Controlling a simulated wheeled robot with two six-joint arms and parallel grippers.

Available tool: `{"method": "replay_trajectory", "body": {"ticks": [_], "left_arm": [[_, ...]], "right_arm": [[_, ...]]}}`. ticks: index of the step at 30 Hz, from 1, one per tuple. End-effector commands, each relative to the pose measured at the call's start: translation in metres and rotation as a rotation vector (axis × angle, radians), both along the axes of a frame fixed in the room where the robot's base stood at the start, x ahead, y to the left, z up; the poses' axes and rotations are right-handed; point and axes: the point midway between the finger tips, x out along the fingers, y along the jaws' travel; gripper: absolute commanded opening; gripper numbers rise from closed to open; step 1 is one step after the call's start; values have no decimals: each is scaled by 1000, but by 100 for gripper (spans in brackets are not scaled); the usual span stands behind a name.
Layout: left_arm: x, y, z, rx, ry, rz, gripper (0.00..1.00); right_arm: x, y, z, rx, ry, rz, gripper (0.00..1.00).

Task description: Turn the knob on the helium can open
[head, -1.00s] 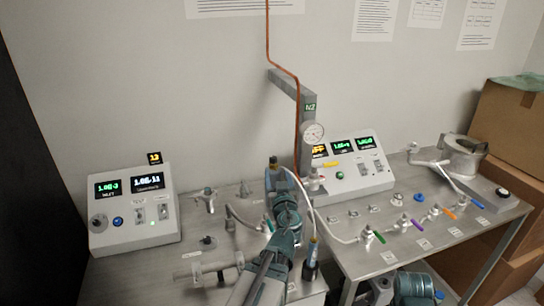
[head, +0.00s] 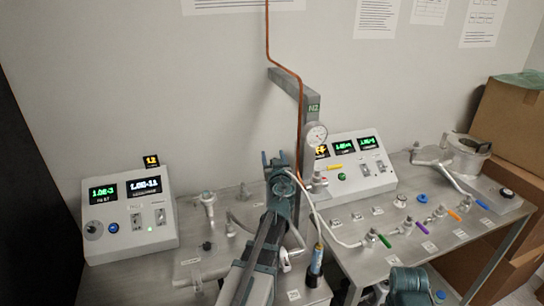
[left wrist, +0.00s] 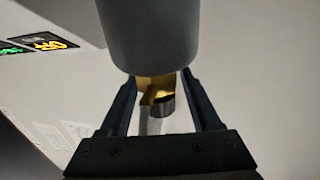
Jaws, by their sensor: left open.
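In the left wrist view, which seems turned upside down, the helium can (left wrist: 168,35) is a plain grey cylinder with a brass valve (left wrist: 156,84) at its end. A short dark knob (left wrist: 164,105) sits on the valve. My left gripper (left wrist: 158,78) is open, with one finger on each side of the valve and knob; contact cannot be told. In the head view my left gripper (head: 274,156) is in front of the post, and my arm hides most or all of the can. My right gripper is out of view; only part of my right arm shows at the bottom right.
A white hose runs from near my gripper to a slim nozzle (head: 316,262) beside my forearm. A grey post with a gauge (head: 316,134) stands close to the right. Control boxes (head: 130,215) (head: 358,175) and small valves (head: 408,226) occupy the benches.

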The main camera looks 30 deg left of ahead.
Motion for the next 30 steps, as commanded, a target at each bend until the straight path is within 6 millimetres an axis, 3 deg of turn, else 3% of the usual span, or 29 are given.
{"method": "replay_trajectory", "body": {"ticks": [5,16,30], "left_arm": [[0,0,0,0,0,0,64],[0,0,0,0,0,1,0],[-1,-1,0,0,0,-70,0]], "right_arm": [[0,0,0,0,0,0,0],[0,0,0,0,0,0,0],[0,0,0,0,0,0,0]]}}
